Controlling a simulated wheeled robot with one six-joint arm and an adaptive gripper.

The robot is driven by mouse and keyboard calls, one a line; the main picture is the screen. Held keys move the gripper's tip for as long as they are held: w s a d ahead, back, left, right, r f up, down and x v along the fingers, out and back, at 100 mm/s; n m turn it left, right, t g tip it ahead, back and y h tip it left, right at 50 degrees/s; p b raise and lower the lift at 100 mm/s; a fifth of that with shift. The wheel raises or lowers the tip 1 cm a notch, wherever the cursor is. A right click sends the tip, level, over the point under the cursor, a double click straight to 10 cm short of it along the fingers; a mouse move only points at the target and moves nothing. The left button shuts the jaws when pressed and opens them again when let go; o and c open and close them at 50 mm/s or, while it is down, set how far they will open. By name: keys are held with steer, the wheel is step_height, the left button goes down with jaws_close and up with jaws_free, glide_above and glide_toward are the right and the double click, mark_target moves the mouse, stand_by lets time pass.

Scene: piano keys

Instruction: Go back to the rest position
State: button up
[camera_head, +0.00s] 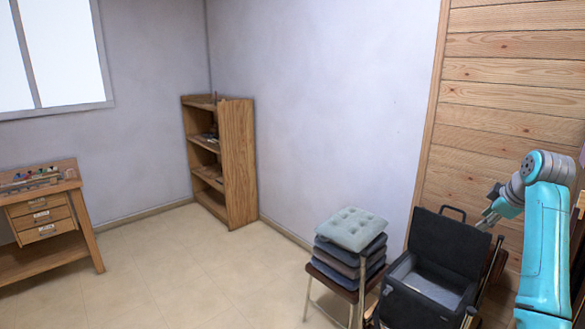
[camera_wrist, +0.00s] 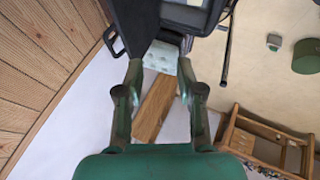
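My gripper shows in the wrist view (camera_wrist: 160,72) with its two fingers apart and nothing between them. In the head view my gripper (camera_head: 490,212) is small and partly hidden against the black case. It hangs in the air at the end of my teal arm, at the right of the picture. No piano keys show in either view.
A black open case (camera_head: 450,245) stands at the lower right, beside a chair stacked with cushions (camera_head: 351,228). A wooden shelf (camera_head: 237,150) stands in the corner. A workbench with drawers (camera_head: 40,215) is at left. The tiled floor (camera_head: 190,265) between is clear.

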steer(key=s+a+f+m+t, duration=0.1)
steer(key=a+f, duration=0.4)
steer(key=f, duration=0.7)
steer(key=s+a+f+m, duration=0.1)
steer(key=a+f, duration=0.4)
steer(key=f, duration=0.7)
steer(key=s+a+f+m+t, duration=0.2)
steer(key=s+a+f+m, duration=0.1)
steer(key=s+a+f, duration=1.15)
steer(key=s+a+f+m+t, duration=0.1)
steer(key=s+a, duration=0.4)
steer(key=s, duration=0.7)
steer(key=s+a+f+m+t, duration=0.15)
steer(key=s+a, duration=0.35)
steer(key=s, duration=0.7)
steer(key=s+a+r+m+t+y, duration=0.1)
steer(key=s+a+r+t, duration=0.1)
steer(key=s+r, duration=1.3)
steer(key=s+a, duration=0.1)
steer(key=s, duration=0.2)
steer(key=shift+s+a+r, duration=0.15)
steer(key=shift+s+a, duration=0.1)
